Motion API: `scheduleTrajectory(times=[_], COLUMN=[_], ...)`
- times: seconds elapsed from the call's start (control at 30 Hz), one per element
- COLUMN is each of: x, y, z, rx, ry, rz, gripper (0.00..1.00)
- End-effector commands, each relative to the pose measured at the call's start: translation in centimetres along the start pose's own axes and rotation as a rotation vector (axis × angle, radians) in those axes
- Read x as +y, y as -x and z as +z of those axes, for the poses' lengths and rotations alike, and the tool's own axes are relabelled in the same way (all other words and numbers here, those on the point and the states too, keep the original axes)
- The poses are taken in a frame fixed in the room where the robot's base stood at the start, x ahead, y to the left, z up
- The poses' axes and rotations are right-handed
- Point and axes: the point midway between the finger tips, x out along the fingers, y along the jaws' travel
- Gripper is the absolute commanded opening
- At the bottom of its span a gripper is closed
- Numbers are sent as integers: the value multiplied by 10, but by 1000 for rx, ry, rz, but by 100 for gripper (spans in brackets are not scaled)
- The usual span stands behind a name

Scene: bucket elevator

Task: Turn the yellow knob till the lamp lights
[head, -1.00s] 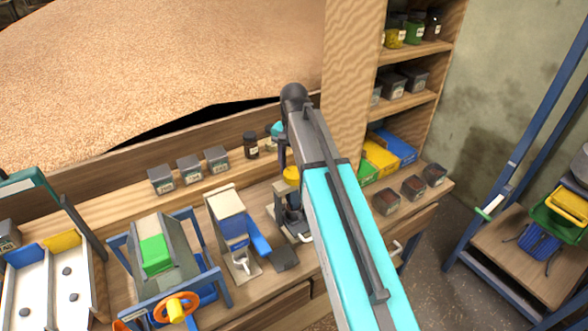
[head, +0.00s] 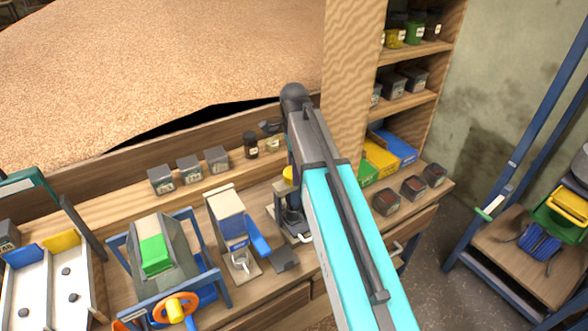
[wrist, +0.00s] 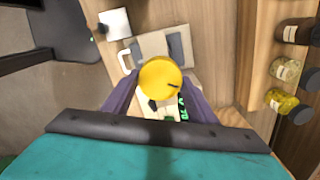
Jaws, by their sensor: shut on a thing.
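The yellow knob (wrist: 160,78) is round with a dark mark near its right side, and shows in the middle of the wrist view. My gripper (wrist: 154,92) is shut on it, with a purple-grey finger at each side. In the head view, only a small part of the yellow knob (head: 288,174) shows beside my arm, above a dark device on the bench. My arm hides most of the gripper there. I cannot make out a lit lamp; small green marks show just below the knob in the wrist view.
A blue and grey device (head: 234,228) stands left of the knob's device. Dark boxes (head: 413,187) lie to the right, and small jars (head: 251,145) stand behind. Shelves (head: 415,50) rise at the back right.

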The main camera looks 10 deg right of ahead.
Motion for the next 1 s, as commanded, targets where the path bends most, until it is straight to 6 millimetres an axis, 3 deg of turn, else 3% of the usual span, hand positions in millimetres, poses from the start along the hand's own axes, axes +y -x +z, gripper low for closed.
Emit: scheduleTrajectory(times=[0.5,1.0], x=[0,0], y=[1,1], z=[1,1], rx=[-1,-2], ry=[-387,-468], rz=[-1,-1], gripper=[30,30])
